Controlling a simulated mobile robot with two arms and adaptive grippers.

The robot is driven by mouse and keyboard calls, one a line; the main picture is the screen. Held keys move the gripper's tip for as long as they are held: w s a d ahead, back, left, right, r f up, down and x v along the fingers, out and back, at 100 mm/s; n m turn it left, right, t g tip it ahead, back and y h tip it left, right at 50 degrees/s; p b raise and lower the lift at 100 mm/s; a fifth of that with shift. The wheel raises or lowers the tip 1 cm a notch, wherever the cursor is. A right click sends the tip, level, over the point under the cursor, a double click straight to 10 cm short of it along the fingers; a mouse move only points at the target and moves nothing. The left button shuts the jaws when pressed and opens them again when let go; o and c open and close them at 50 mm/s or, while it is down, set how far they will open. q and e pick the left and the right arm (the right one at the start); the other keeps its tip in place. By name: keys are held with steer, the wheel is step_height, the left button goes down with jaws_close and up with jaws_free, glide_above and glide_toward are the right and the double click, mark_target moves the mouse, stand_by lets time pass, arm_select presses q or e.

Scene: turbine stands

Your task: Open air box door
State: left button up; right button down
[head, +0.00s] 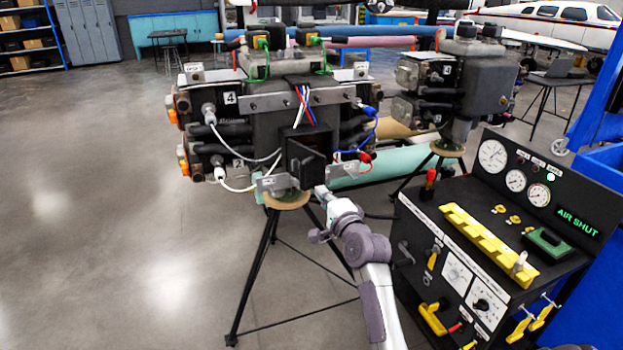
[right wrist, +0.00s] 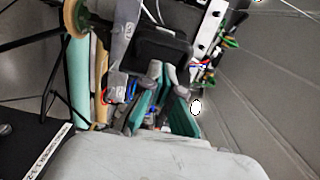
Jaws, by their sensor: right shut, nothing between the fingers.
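The air box (head: 307,145) is a black box on the front of the near engine, low in the middle. Its dark door (head: 311,168) looks tilted out at an angle; how far it stands open I cannot tell. In the right wrist view the black box part (right wrist: 160,45) is just beyond the fingertips. My right gripper (head: 322,190) is just below the air box in the head view, largely hidden by its own arm. In the right wrist view its fingers (right wrist: 167,72) are shut and empty, close to the box; contact is unclear. My left gripper is not in view.
The engine rests on a black tripod stand (head: 262,262). Wires (head: 240,158) hang around the box. A black control cart (head: 480,262) with gauges and an "AIR SHUT" display (head: 577,222) stands at the right. A second engine (head: 470,85) is behind. The floor at left is clear.

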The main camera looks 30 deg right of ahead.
mark_target(314, 182)
steer(key=w, duration=0.1)
steer(key=w+d, duration=0.1)
steer(key=w, duration=0.3)
steer(key=shift+w+d+p, duration=0.15)
steer(key=shift+d+p, duration=0.1)
steer(key=shift+p, duration=0.05)
steer(key=shift+w, duration=0.4)
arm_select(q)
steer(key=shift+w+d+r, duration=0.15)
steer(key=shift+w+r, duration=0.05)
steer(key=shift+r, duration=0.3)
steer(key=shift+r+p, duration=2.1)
arm_select(e)
steer(key=w+a, duration=0.2)
steer(key=a, duration=0.5)
steer(key=shift+w+a, duration=0.1)
steer(key=shift+a, duration=0.05)
